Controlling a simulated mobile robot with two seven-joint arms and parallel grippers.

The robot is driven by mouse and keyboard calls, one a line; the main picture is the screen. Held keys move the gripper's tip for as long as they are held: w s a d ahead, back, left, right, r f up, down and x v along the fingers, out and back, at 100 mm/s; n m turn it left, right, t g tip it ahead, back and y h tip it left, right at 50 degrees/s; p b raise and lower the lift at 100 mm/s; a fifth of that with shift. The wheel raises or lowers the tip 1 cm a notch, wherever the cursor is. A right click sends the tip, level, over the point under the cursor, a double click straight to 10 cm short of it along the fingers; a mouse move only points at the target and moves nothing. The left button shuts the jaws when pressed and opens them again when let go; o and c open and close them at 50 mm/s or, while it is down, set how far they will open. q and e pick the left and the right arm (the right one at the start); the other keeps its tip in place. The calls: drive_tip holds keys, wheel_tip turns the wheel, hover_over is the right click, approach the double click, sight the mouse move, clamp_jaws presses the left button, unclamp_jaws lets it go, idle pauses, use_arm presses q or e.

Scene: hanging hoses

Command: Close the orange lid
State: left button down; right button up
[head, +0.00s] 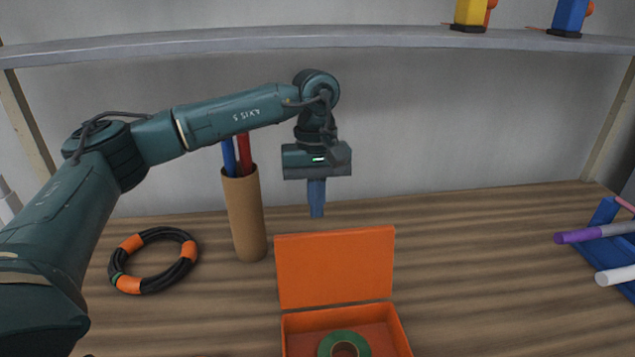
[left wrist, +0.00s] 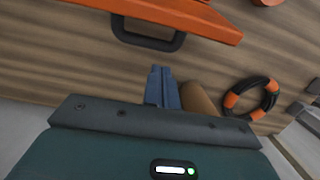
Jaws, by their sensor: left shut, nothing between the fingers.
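The orange lid (head: 335,268) stands open and nearly upright at the back of the orange box (head: 302,322). A green roll (head: 328,343) lies in the box. My left gripper (head: 317,214) is shut and empty, pointing down above and behind the lid's top edge, apart from it. In the left wrist view, the shut fingers (left wrist: 158,70) point toward the lid (left wrist: 195,14), with a gap between. A dark handle (left wrist: 148,41) sticks out from the lid's edge there. The box's front is cut off in the head view. My right gripper is not in view.
A brown cylinder (head: 247,215) holding blue and red sticks stands left of the gripper. A black and orange coil (head: 187,252) lies further left. A blue rack (head: 605,212) with purple and white rods is at right. A shelf (head: 380,37) spans above. The table right of the box is clear.

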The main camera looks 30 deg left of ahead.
use_arm(q)
drive_tip(key=shift+s+d+f, duration=0.1)
drive_tip(key=shift+s+f, duration=0.05)
drive_tip(key=shift+f, duration=0.9)
drive_tip(key=shift+s+d+f, duration=0.1)
drive_tip(key=shift+f, duration=0.95)
drive_tip(key=shift+w, duration=0.1)
